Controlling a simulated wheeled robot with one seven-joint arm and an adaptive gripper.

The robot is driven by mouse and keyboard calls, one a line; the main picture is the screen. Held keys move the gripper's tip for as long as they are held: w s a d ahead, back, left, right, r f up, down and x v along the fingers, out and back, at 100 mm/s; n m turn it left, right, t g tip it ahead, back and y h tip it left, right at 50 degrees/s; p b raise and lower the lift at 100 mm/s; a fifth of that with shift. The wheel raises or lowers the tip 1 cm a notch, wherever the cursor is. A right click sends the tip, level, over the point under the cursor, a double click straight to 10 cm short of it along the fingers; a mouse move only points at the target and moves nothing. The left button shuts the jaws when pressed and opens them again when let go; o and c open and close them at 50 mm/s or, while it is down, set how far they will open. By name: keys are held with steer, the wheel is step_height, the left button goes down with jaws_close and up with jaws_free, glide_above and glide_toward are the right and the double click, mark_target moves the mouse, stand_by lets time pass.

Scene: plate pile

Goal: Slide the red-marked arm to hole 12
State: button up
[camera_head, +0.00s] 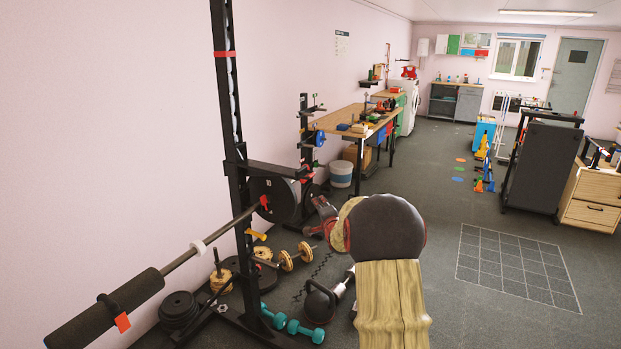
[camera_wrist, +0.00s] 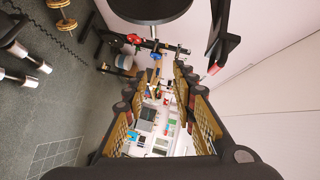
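A black rack upright (camera_head: 238,150) stands left of centre in the head view, with a row of holes and a red band (camera_head: 225,54) high on it. A short black arm (camera_head: 272,169) juts right from the upright, well below the band; red shows near its far end. In the wrist view a black bar with a red tip (camera_wrist: 213,69) hangs at upper right; I cannot tell whether it is the same arm. My gripper (camera_wrist: 162,82) is open and empty, with its padded fingers apart. In the head view my gripper (camera_head: 326,216) is right of the rack, touching nothing visible. Hole numbers are unreadable.
A long bar (camera_head: 210,237) with a dark plate (camera_head: 275,200) and a foam pad (camera_head: 105,310) crosses the rack. A workbench (camera_head: 345,122) stands behind.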

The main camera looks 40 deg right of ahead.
mark_target(311, 176)
steer(key=w+d+r+m+t, duration=0.1)
steer(key=w+r, duration=0.1)
steer(key=w, duration=0.1)
steer(key=w+r+m+t+b, duration=0.1)
steer(key=w+r, duration=0.1)
steer(key=r, duration=0.1)
steer(key=w+d+r+m+t+b, duration=0.1)
steer(key=w+r, duration=0.2)
steer(key=shift+w+d, duration=0.3)
steer(key=shift+d, duration=0.05)
steer(key=shift+w+d+r, duration=0.1)
steer(key=shift+w+d, duration=0.05)
steer(key=shift+w, duration=0.15)
steer(key=shift+c, duration=0.8)
jaws_close()
